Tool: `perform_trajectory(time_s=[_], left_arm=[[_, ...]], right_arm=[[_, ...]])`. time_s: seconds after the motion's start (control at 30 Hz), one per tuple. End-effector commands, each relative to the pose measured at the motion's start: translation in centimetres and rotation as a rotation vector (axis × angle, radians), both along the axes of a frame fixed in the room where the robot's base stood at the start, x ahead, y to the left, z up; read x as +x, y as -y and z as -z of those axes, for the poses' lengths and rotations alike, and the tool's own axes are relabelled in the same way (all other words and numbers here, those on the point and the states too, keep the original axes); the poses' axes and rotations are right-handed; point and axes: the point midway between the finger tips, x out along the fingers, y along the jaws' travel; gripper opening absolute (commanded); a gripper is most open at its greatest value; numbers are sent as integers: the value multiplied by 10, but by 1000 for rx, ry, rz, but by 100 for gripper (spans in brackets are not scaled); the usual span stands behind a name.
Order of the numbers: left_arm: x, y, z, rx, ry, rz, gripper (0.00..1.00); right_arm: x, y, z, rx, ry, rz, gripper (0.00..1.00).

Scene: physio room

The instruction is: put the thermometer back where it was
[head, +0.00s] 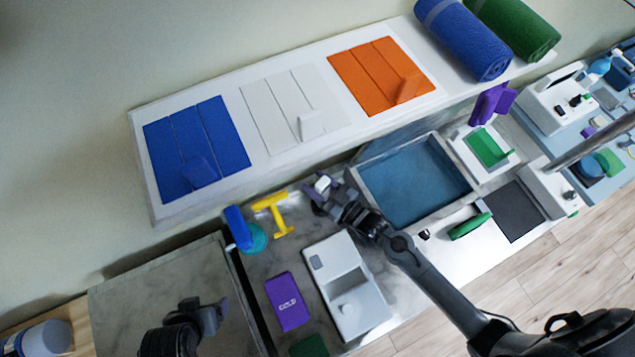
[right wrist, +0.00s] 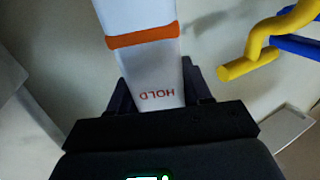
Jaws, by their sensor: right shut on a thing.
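The thermometer, a white body with an orange band and the word HOLD, fills the upper middle of the right wrist view (right wrist: 150,62). My right gripper (right wrist: 157,100) is shut on it, with a dark finger on each side. In the head view only a small white part of it (head: 322,184) shows at my right gripper (head: 325,194). That gripper is at the left end of the blue-lined tray (head: 420,178), right of the yellow T-shaped thing (head: 272,212). My left gripper (head: 207,316) is at the lower left; its jaw opening is unclear.
A white shelf (head: 215,205) with blue, white and orange panels runs behind the bench. A blue thing on a teal base (head: 250,238), a purple GOLD pack (head: 286,302) and a white device (head: 347,283) stand nearby. Yellow and blue bars (right wrist: 265,50) are close right in the wrist view.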

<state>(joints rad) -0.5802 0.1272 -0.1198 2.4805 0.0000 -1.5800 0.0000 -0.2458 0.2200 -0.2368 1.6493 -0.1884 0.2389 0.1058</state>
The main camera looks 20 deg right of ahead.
Motion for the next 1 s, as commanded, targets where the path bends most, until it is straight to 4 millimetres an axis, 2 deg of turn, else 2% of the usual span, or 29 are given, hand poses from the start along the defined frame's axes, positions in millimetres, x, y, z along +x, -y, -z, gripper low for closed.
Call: perform_trajectory(time_s=[0.63,0.67,0.8,0.83,1.0], left_arm=[[1,3,7,-12,0,-9,79],[0,3,7,-12,0,-8,79],[0,2,7,-8,1,-6,79],[0,2,7,-8,0,-5,79],[0,0,8,-1,0,-1,79]], right_arm=[[0,0,12,0,-1,0,0],[0,0,13,-1,-2,1,50],[-1,0,14,0,-3,1,72],[-1,0,14,-1,-4,1,74],[-1,1,15,-1,-5,1,74]])
